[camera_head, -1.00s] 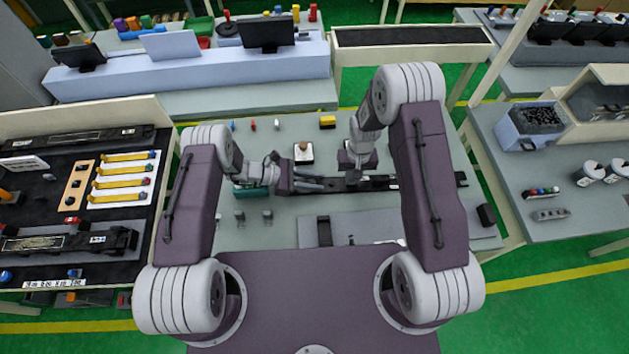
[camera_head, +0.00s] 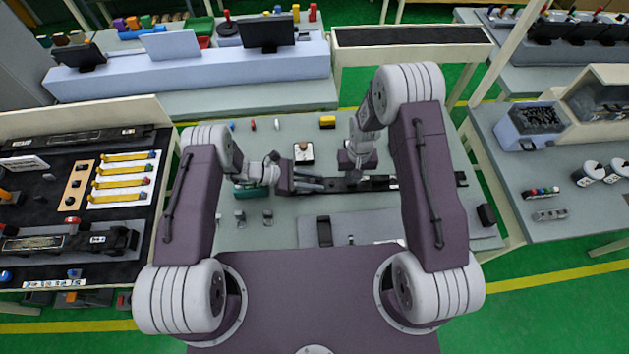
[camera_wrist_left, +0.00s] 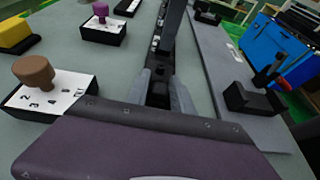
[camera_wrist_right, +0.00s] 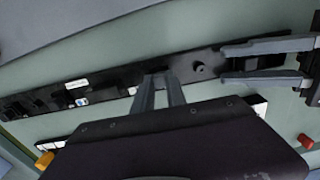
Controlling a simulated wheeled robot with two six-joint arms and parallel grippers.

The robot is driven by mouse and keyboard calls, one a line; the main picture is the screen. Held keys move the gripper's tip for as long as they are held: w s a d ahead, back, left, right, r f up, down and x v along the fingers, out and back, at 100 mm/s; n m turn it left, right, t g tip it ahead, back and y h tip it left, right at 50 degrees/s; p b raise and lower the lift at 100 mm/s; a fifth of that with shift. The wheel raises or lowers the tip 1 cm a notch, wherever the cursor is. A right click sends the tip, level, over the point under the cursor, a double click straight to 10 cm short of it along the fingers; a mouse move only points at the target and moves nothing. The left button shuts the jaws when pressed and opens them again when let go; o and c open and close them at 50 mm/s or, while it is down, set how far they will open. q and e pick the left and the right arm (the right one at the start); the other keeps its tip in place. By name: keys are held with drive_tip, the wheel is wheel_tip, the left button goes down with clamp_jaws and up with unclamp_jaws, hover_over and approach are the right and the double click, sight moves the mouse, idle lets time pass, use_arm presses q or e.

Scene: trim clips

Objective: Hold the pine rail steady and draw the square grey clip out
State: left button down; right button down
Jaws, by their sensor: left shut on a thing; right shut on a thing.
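The rail (camera_head: 378,184) is long and looks black rather than pine; it lies across the grey table. My left gripper (camera_head: 322,184) is shut on its left end; in the left wrist view its fingers (camera_wrist_left: 158,98) straddle the rail (camera_wrist_left: 160,72). My right gripper (camera_head: 352,180) points down at the middle of the rail. In the right wrist view its fingers (camera_wrist_right: 158,80) close together over the rail (camera_wrist_right: 110,82), beside a small round knob (camera_wrist_right: 200,70). The square grey clip is mostly hidden between those fingertips, and I cannot tell whether it is still seated.
A white block with a brown knob (camera_head: 303,153) and a yellow block (camera_head: 327,122) stand behind the rail. A grey panel (camera_head: 370,228) lies in front, and a black block (camera_head: 487,214) sits at the right.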

drive_tip(key=shift+r, duration=0.55)
idle(0.5)
drive_tip(key=shift+r, duration=2.85)
use_arm(q)
drive_tip(key=c, duration=1)
unclamp_jaws()
drive_tip(key=shift+c, duration=0.2)
drive_tip(key=shift+a, duration=0.1)
drive_tip(key=v, duration=1.1)
drive_tip(key=shift+a+r, duration=0.15)
drive_tip(key=shift+a, duration=0.25)
